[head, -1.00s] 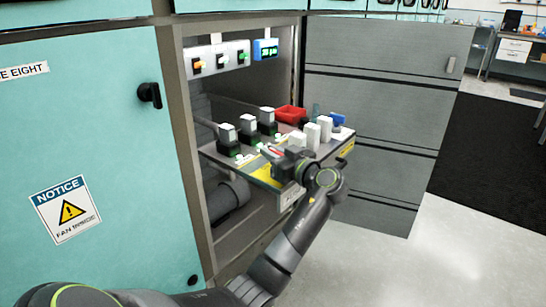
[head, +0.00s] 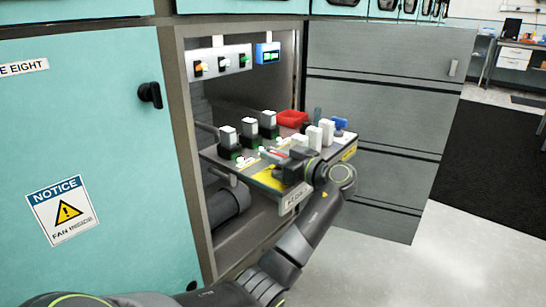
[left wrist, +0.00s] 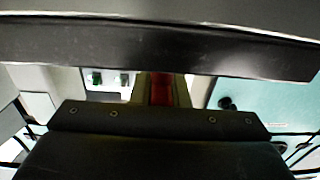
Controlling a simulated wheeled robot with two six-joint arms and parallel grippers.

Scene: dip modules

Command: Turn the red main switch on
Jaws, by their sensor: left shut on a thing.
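In the left wrist view, a red part (left wrist: 161,88), which I take to be the main switch's handle, shows between the two dark fingers of my left gripper (left wrist: 160,90). The fingers are shut on it. In the head view my left gripper (head: 290,168) is over the front of the pulled-out tray (head: 204,156), next to a yellow label. The gripper hides most of the switch there, so its on or off position cannot be told. My right gripper is not in view.
The tray carries several black modules with white tops (head: 250,128), white blocks (head: 314,137), a red bin (head: 292,118) and a blue item (head: 340,123). A lit panel (head: 225,62) and a blue display (head: 268,53) are above. A grey door (head: 385,100) stands open at right.

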